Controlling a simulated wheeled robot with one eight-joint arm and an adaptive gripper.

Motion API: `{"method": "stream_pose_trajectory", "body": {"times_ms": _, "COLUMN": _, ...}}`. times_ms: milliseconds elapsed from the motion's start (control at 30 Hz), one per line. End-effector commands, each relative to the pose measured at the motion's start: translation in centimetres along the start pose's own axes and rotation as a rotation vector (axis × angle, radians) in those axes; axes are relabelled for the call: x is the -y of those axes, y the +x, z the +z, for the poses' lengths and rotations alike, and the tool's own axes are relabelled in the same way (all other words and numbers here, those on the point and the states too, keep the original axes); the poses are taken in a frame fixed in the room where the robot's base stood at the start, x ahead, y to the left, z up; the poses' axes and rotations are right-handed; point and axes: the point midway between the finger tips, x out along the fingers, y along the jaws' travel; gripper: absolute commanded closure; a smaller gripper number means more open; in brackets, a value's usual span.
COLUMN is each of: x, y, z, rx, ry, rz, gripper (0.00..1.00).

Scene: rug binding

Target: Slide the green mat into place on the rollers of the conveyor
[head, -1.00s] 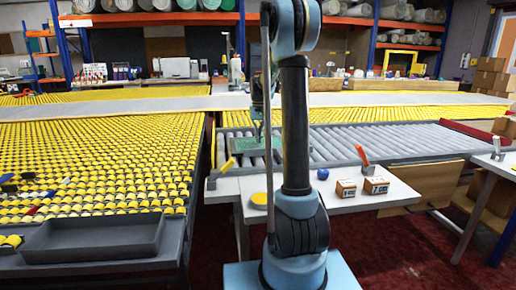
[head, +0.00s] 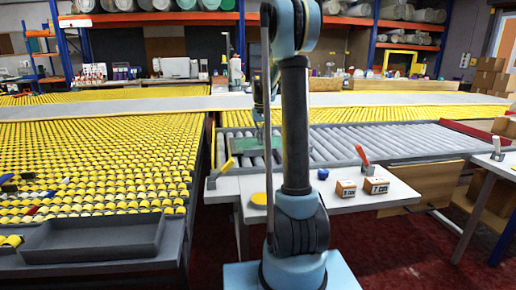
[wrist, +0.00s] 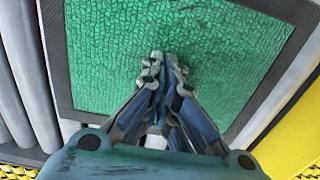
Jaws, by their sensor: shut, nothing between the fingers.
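The green mat (wrist: 100,50) has a textured face and a dark border, and it fills most of the wrist view. In the head view the mat (head: 245,147) lies flat at the left end of the conveyor's grey rollers (head: 345,142), partly hidden behind my arm. Some rollers (wrist: 15,105) also show at the left in the wrist view. My gripper (wrist: 164,62) is shut and empty, with its fingertips over the mat; I cannot tell whether they touch it. In the head view my gripper (head: 264,134) is small and partly hidden.
A white table (head: 395,190) in front holds a blue ball (head: 323,173), two small boxes (head: 346,189) and a yellow disc (head: 259,198). A yellow-handled tool (head: 228,165) stands at the conveyor's near left corner. A dark tray (head: 95,237) sits left, beside yellow rollers (head: 90,160).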

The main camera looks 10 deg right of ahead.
Motion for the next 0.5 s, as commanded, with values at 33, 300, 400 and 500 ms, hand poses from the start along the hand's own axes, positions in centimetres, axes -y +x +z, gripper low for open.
{"method": "stream_pose_trajectory", "body": {"times_ms": 33, "x": -0.3, "y": 0.0, "z": 0.0, "rx": 0.0, "ry": 0.002, "rz": 0.0, "gripper": 1.0}}
{"method": "stream_pose_trajectory", "body": {"times_ms": 300, "x": -1.9, "y": -0.1, "z": 0.1, "rx": 0.0, "ry": 0.001, "rz": 0.0, "gripper": 1.0}}
{"method": "stream_pose_trajectory", "body": {"times_ms": 400, "x": -2.4, "y": -0.1, "z": 0.1, "rx": 0.0, "ry": 0.002, "rz": 0.0, "gripper": 1.0}}
{"method": "stream_pose_trajectory", "body": {"times_ms": 500, "x": -2.9, "y": -0.1, "z": 0.2, "rx": 0.0, "ry": 0.001, "rz": 0.0, "gripper": 1.0}}
